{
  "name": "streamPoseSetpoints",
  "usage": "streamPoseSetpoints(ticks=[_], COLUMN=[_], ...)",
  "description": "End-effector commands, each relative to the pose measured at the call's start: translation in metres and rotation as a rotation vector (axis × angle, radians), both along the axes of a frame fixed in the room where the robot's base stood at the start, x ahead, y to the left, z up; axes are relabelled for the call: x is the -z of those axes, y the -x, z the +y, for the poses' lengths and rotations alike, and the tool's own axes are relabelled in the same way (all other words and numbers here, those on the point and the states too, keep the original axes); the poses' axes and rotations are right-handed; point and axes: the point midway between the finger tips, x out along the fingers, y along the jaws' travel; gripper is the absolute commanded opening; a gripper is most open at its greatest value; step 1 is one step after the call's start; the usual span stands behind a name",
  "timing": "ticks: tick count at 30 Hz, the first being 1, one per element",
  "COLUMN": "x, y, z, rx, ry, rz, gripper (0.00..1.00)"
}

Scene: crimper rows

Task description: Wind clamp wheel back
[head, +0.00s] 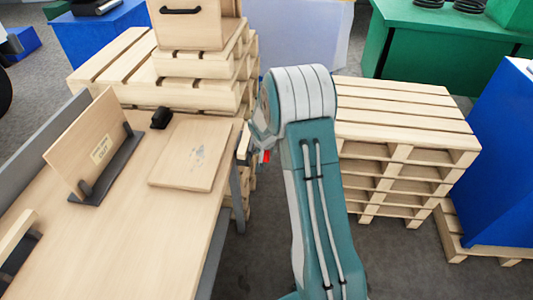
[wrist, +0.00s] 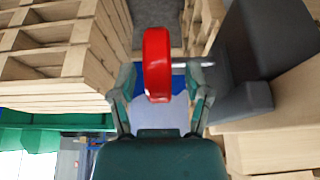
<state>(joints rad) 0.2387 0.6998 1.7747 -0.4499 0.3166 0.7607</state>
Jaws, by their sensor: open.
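The red clamp wheel (wrist: 157,65) shows nearly edge-on in the wrist view, on a metal shaft (wrist: 188,64). The shaft runs right to the dark grey clamp body (wrist: 262,50). My gripper (wrist: 161,72) is open, with one finger on each side of the wheel; a gap shows left of the wheel, and I cannot tell whether either finger touches it. In the head view a small red part of the wheel (head: 266,156) shows at the workbench's right edge, beside my arm. My arm hides most of the gripper there.
The wooden workbench (head: 115,235) at left carries a flat board (head: 190,155), an upright board (head: 88,142) in a dark holder and a small black object (head: 161,118). Stacked pallets (head: 405,125) stand right of my arm, with more behind the bench. Grey floor lies between.

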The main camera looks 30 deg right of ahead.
Motion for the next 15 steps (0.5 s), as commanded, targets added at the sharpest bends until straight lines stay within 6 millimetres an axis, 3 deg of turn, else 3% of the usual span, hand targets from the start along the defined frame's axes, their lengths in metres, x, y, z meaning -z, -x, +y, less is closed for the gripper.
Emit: streamPoseSetpoints(ticks=[9, 15], x=[-0.060, -0.084], y=[0.020, 0.029], z=[0.015, 0.021], rx=[-0.001, -0.003], ry=[0.001, 0.000], rz=[-0.001, 0.001], gripper=[0.63, 0.63])
